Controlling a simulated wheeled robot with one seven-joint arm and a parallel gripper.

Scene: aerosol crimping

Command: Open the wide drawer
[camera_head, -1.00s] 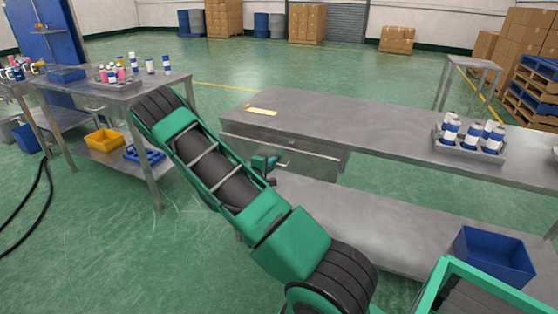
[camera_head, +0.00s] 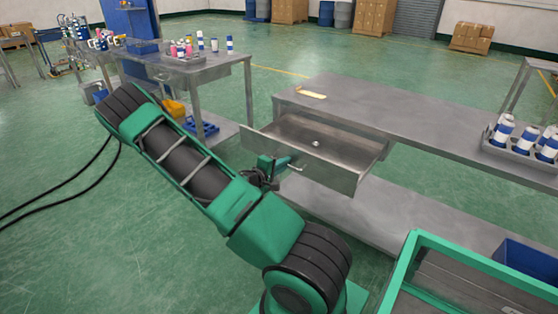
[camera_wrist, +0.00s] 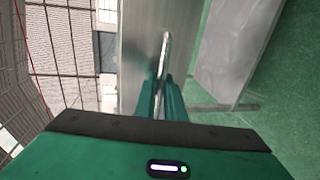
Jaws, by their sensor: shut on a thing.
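The wide drawer (camera_head: 335,172) is a grey metal drawer under the near left end of the long workbench. It stands well out from the bench, and its inside shows in the head view. A small round light-coloured thing (camera_head: 316,144) lies inside it. My gripper (camera_head: 284,163) is at the drawer's front, shut on the bar handle (camera_head: 296,169). In the wrist view my gripper's two green fingers (camera_wrist: 163,95) close around the bright handle (camera_wrist: 166,48), with the drawer front (camera_wrist: 139,45) behind it. The exact finger contact is partly hidden.
The long workbench (camera_head: 400,112) bears a yellowish flat piece (camera_head: 312,94) and a rack of cans (camera_head: 522,152). A blue bin (camera_head: 527,258) sits on its lower shelf. Another table (camera_head: 190,68) with bottles stands at the left. Green floor lies open between them.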

